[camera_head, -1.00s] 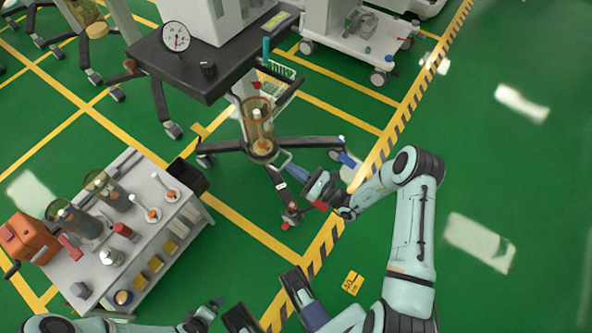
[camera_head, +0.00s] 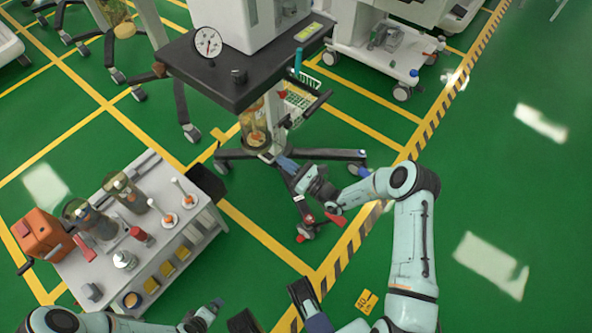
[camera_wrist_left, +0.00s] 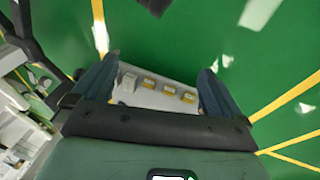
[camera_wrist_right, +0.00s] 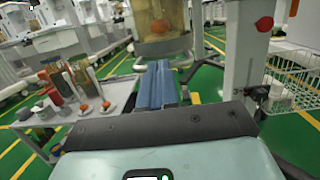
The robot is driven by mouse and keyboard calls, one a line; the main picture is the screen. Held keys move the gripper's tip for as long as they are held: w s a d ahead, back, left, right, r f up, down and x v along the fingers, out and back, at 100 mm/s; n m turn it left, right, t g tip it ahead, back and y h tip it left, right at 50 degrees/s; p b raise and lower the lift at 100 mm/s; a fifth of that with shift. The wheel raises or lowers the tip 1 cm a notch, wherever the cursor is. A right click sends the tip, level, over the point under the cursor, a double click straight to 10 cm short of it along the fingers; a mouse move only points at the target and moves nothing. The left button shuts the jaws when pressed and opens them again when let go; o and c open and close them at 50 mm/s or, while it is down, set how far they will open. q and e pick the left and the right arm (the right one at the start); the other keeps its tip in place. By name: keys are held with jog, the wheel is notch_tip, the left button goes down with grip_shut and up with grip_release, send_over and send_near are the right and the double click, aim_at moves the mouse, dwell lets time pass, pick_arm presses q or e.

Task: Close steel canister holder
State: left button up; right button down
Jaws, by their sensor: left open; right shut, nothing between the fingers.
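The canister holder (camera_wrist_right: 163,44) carries an amber, clear-walled canister (camera_head: 254,128) under the dark-topped cart, at the left of the cart's pale column (camera_head: 273,106). The canister also shows in the right wrist view (camera_wrist_right: 160,18). My right gripper (camera_head: 284,163) is shut and empty, its blue fingertips close to the holder's lower front side; I cannot tell whether they touch. The fingers also show in the right wrist view (camera_wrist_right: 157,72) and hide part of the holder. My left gripper (camera_wrist_left: 155,82) is open and empty above the small trolley.
The dark-topped cart (camera_head: 206,79) stands on spread dark legs (camera_head: 325,154). A wire basket (camera_head: 299,104) hangs right of the column. The pale trolley (camera_head: 195,200) with bottles and an orange box (camera_head: 42,234) is at left.

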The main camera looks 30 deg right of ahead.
pick_arm(q)
jog(key=s+f, duration=0.1)
jog(key=s+f+g+b, duration=0.1)
jog(key=s, duration=0.1)
jog(key=shift+a+f, duration=0.15)
pick_arm(e)
jog(key=x, duration=0.4)
jog(key=shift+w+f, duration=0.15)
jog(key=shift+f, duration=0.05)
jog(key=shift+r, duration=0.15)
